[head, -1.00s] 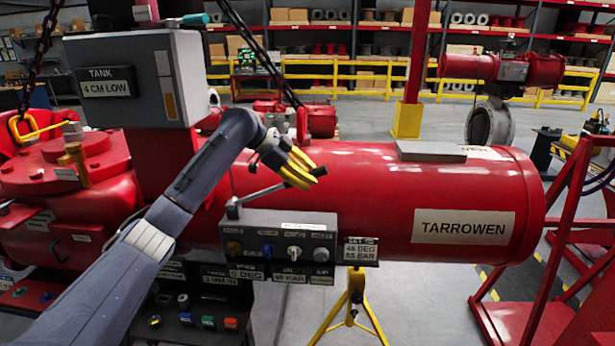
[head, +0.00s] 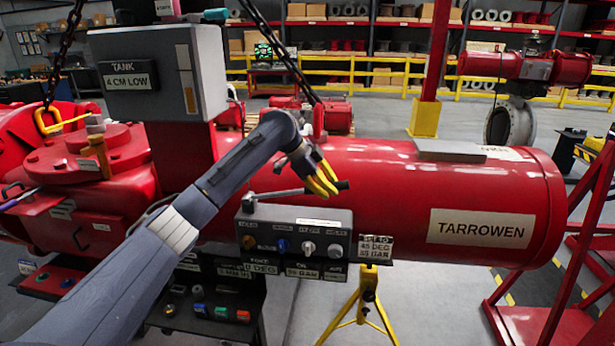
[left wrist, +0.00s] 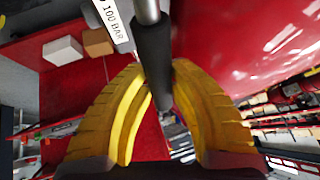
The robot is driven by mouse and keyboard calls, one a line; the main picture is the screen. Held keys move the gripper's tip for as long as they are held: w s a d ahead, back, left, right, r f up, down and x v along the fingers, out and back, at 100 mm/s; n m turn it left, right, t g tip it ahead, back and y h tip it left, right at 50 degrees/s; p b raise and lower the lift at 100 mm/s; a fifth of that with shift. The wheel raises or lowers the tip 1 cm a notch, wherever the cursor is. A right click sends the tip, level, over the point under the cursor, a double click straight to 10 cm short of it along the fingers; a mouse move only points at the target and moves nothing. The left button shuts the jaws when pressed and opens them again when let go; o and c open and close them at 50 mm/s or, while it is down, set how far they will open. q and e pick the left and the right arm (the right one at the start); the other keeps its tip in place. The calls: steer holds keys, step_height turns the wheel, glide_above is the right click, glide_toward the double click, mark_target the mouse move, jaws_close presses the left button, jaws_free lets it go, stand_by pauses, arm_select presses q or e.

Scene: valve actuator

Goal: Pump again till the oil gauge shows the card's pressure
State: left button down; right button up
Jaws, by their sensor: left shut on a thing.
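The pump lever (head: 290,192) is a thin metal bar with a dark grip, on top of the grey control box (head: 295,228). My left gripper (head: 325,180) has its yellow fingers shut on the dark grip, which also shows between the fingers in the left wrist view (left wrist: 153,60). The card (head: 375,248) hangs at the box's right end; it seems to read 45 DEG and 55 BAR, but the print is small. Below the box, one plate (head: 262,268) reads 0 DEG. The BAR plate (head: 303,272) beside it is too blurred to read surely. My right gripper is out of view.
The long red cylinder marked TARROWEN (head: 400,185) lies close behind the lever. A grey tank box (head: 160,75) reads 4 CM LOW. A yellow stand (head: 366,300) stands below the cylinder, and a red frame (head: 560,280) at the right. A chain (head: 270,45) hangs above.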

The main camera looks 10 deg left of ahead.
arm_select(q)
steer(key=f+y, duration=0.1)
steer(key=f, duration=0.3)
steer(key=d+f+y, duration=0.1)
steer(key=f, duration=0.1)
steer(key=shift+y, duration=0.3)
steer(key=shift+f, duration=0.45)
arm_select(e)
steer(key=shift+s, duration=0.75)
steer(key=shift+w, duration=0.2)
arm_select(q)
steer(key=c, duration=1.2)
jaws_free()
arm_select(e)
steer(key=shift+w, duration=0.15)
arm_select(q)
steer(key=shift+r, duration=0.1)
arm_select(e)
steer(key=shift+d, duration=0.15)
arm_select(q)
steer(key=v, duration=1.2)
steer(key=shift+w+d+r, duration=0.1)
steer(key=shift+w, duration=0.1)
